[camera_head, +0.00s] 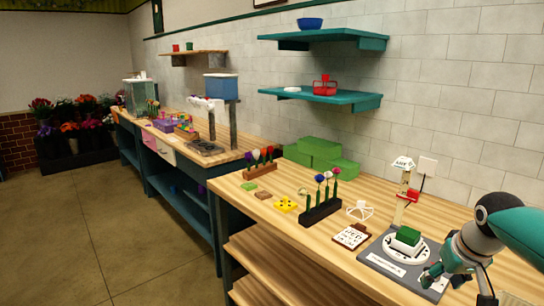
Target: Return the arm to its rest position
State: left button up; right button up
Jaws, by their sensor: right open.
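My right arm comes in from the lower right, teal and grey with a dark joint. Its right gripper (440,279) is open, pointing down over the front right corner of a grey base plate (378,261). A green block (408,235) sits on a white round disc (393,252) on that plate, just left of the gripper and apart from its fingers. I see nothing between the fingers. My left gripper is out of view.
A black rack (320,211) with several flowers stands left of the plate, near a small sign (352,236) and a white wire stand (360,210). A post with a red clamp (407,195) rises behind the disc. Green blocks (319,148) lie at the wall. Teal shelves (322,95) hang above.

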jog(key=s+a+f+n+g+y, duration=0.1)
jog(key=s+a+f+g, duration=0.2)
jog(key=f, duration=0.6)
jog(key=s+a+f+g+y, duration=0.1)
jog(key=s+a+f, duration=0.1)
jog(key=a+f, duration=0.6)
jog(key=s+a+f+n+g, duration=0.1)
jog(key=s+a+f+g, duration=0.15)
jog(key=f, duration=0.85)
jog(key=s+a+f+m+t+y, duration=0.1)
jog(key=s+a+f, duration=0.4)
jog(key=s+f, duration=0.1)
jog(key=s+a+f+m+t+y, duration=0.1)
jog(key=s+a+f+m+t, duration=0.1)
jog(key=s+a+f, duration=0.3)
jog(key=shift+s+a+f, duration=0.25)
jog(key=shift+s+f, duration=0.85)
jog(key=shift+s, duration=0.95)
jog(key=c, duration=0.3)
